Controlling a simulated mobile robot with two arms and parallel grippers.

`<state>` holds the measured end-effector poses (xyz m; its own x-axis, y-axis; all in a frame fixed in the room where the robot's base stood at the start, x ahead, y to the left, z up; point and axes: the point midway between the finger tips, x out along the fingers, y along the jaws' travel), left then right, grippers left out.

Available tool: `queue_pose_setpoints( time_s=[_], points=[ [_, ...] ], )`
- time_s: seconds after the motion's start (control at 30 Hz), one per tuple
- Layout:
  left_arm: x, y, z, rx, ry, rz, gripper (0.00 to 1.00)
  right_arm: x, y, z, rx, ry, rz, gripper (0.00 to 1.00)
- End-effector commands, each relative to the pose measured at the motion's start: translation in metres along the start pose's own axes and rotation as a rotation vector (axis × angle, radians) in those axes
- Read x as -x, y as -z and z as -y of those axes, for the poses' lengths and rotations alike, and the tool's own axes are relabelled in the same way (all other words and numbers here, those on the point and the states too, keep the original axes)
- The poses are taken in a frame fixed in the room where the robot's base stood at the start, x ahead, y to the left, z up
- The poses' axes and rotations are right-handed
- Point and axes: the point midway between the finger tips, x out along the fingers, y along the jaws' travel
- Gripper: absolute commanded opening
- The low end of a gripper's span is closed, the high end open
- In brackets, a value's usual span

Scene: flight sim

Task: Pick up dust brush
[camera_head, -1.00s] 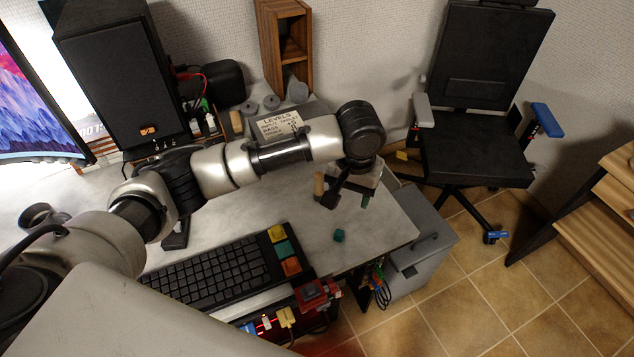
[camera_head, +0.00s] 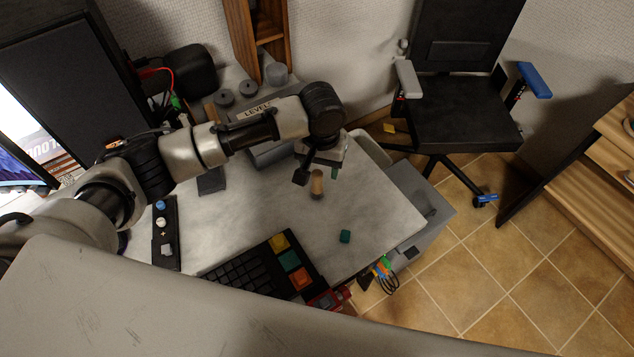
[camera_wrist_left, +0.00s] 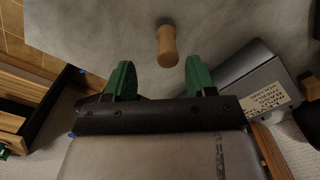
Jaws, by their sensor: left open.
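The dust brush (camera_head: 317,186) looks like a small wooden-handled piece standing on the grey desk top (camera_head: 375,210). In the left wrist view its wooden handle (camera_wrist_left: 167,47) lies ahead of the green fingertips, roughly between their lines, a little right of centre. My left gripper (camera_head: 318,174) is open and empty, hanging over the desk beside the brush. In the left wrist view its two green fingers (camera_wrist_left: 159,78) are wide apart, and the handle is not between them. Whether they touch it cannot be seen from the head view. My right gripper is not in view.
A keyboard (camera_head: 240,275) is at the near edge. A grey box (camera_head: 272,153) and a wooden stand (camera_head: 268,40) are behind. An office chair (camera_head: 455,120) stands right of the desk.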

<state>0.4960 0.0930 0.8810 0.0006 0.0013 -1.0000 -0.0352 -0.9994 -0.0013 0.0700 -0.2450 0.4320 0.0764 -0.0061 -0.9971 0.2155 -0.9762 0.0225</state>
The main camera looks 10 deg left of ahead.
Motion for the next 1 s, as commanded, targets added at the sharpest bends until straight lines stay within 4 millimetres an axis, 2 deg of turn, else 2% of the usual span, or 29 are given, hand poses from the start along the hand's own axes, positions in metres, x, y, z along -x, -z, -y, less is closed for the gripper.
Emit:
queue_pose_setpoints(
  time_s=[0.17,0.4,0.7,0.77,1.0],
  points=[
    [-0.015,0.001,0.004,0.002,0.003,0.002,0.56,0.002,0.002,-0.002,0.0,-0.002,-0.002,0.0],
    [-0.049,0.003,0.007,0.0,0.002,0.001,0.56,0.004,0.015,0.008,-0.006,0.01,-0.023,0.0],
    [-0.055,0.003,0.007,0.0,0.001,-0.001,0.56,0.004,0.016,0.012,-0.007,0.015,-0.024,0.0],
    [-0.055,0.003,0.007,-0.001,0.001,-0.001,0.48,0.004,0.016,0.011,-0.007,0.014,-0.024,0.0],
    [-0.055,0.003,0.007,-0.001,0.001,-0.001,0.11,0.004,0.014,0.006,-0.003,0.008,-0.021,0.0]
  ],
)
